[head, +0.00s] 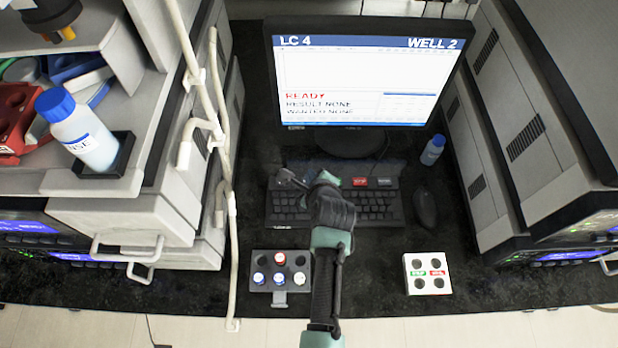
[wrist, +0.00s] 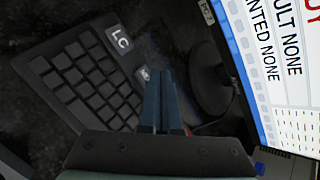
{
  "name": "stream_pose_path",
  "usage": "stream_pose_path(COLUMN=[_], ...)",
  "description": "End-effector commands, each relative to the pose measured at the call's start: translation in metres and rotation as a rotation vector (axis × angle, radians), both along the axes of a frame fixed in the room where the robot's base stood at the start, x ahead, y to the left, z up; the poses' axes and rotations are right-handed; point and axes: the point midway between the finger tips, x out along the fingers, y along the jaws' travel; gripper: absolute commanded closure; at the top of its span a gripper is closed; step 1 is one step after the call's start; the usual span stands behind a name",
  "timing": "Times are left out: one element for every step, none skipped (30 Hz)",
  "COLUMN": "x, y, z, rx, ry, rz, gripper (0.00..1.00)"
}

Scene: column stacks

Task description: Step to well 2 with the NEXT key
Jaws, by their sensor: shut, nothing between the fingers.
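The monitor (head: 365,75) reads LC 4, WELL 2, READY, RESULT NONE and WANTED NONE. The dark keyboard (head: 375,212) lies in front of it, and it also shows in the wrist view (wrist: 85,85). A red key (head: 360,181) and a grey key (head: 384,181) sit along its top; their labels are too small to read surely. In the wrist view, an LC label (wrist: 120,38) and a smaller labelled key (wrist: 143,75) show. I cannot tell which key is NEXT. My gripper (head: 281,177) is shut and empty, over the keyboard's upper left. It hides some keys; contact is unclear.
A mouse (head: 425,207) and a blue-capped bottle (head: 432,150) stand right of the keyboard. A vial rack (head: 298,261) and a white box with labelled round holes (head: 427,274) lie in front. White pipes (head: 232,210) and instrument cabinets flank the dark bench.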

Motion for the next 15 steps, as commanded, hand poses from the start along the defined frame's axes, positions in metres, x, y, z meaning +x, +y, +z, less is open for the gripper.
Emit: stream_pose_path(x=[0.000,0.000,0.000,0.000,0.000,0.000,0.000,0.000,0.000,0.000,0.000,0.000,0.000,0.000,0.000], y=[0.000,0.000,0.000,0.000,0.000,0.000,0.000,0.000,0.000,0.000,0.000,0.000,0.000,0.000,0.000], z=[0.000,0.001,0.002,0.003,0.005,0.008,0.011,0.014,0.018,0.022,0.025,0.029,0.032,0.034,0.038], rx=[0.000,0.000,0.000,0.000,0.000,0.000,0.000,0.000,0.000,0.000,0.000,0.001,0.001,0.001,0.001], ry=[0.000,0.000,0.000,-0.001,-0.001,-0.001,-0.001,-0.001,-0.001,-0.001,-0.001,-0.001,-0.001,-0.001,-0.001], rz=[0.000,0.000,0.000,-0.001,-0.001,-0.001,-0.001,0.000,0.000,0.000,0.000,0.001,0.001,0.001,0.001], gripper=[1.00,1.00,1.00,1.00,1.00,1.00,1.00,1.00,1.00,1.00,1.00,1.00,1.00,1.00,1.00])
